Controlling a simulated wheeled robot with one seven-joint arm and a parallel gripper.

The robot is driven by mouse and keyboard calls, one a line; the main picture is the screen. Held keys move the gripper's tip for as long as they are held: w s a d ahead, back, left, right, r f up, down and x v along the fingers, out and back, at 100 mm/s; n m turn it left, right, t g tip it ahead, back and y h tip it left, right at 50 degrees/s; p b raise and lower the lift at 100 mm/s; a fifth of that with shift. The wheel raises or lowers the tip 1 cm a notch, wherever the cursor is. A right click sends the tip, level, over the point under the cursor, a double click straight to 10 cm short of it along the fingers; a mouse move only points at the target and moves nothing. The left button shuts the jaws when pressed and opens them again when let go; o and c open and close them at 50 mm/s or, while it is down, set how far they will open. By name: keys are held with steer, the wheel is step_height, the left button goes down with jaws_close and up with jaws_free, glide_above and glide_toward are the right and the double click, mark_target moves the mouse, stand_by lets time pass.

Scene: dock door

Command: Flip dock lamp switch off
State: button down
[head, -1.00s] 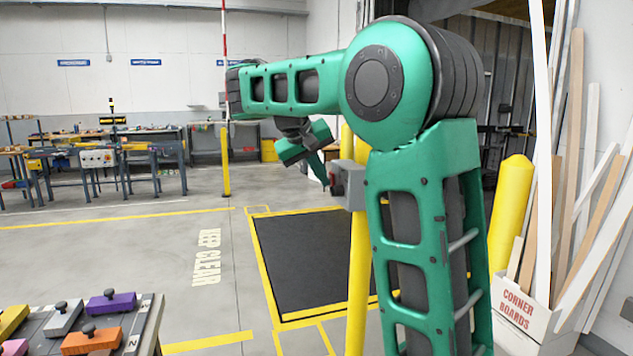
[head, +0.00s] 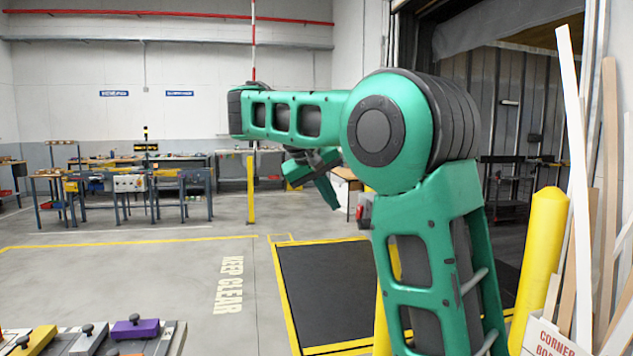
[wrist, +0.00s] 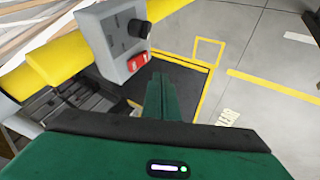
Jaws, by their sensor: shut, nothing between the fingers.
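The switch box (wrist: 112,48) is a grey box on a yellow post, seen in the wrist view at upper left. On its face are a red rocker switch (wrist: 138,62) and a black round knob (wrist: 138,28). Which way the rocker is tipped is too small to tell. In the head view my arm hides most of the box; a red part (head: 364,211) shows at the arm's left edge. My gripper (wrist: 159,77) is shut and empty, its tips just right of and below the rocker in the wrist view. In the head view my gripper (head: 333,203) is left of the red part, with a gap.
The yellow post (head: 383,318) stands behind my arm. A yellow bollard (head: 540,255) and a corner boards box (head: 545,338) with long boards are at right. A table with coloured blocks (head: 135,328) is at lower left. The floor between is clear.

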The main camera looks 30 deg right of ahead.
steer(key=v, duration=0.8)
steer(key=shift+s+d+r, duration=0.2)
steer(key=shift+r, duration=0.05)
stand_by(0.4)
stand_by(0.5)
steer(key=shift+s+a+f+y, duration=0.2)
steer(key=shift+f+y, duration=0.2)
steer(key=shift+f, duration=0.15)
